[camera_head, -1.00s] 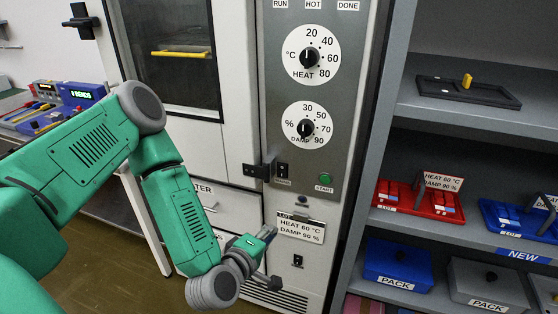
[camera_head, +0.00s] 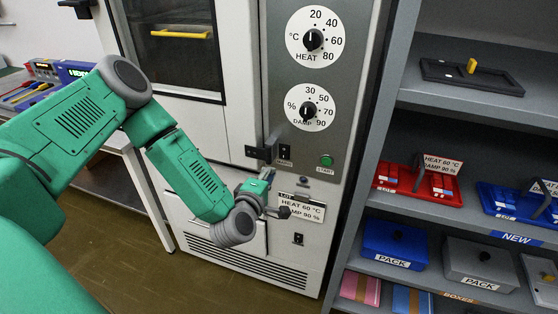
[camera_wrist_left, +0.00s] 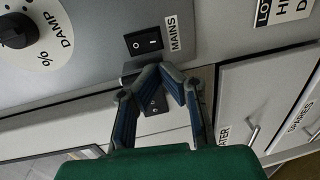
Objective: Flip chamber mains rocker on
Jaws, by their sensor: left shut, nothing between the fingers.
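The chamber mains rocker (camera_head: 284,152) is a small black switch low on the grey control panel, left of the green START button (camera_head: 326,160). In the left wrist view the rocker (camera_wrist_left: 143,42) shows clearly beside its MAINS label (camera_wrist_left: 173,34); I cannot tell which side is pressed in. My left gripper (camera_head: 268,173) is just below the rocker in the head view. In the wrist view its fingertips (camera_wrist_left: 160,72) are together with nothing between them, close to the rocker. I cannot tell whether they touch the panel. My right gripper is not in view.
A black door latch (camera_head: 262,152) sticks out just left of the rocker. The HEAT dial (camera_head: 312,41) and DAMP dial (camera_head: 306,112) are above. A LOT card (camera_head: 308,207) hangs below, partly behind my gripper. Grey shelves (camera_head: 470,115) with trays and boxes stand to the right.

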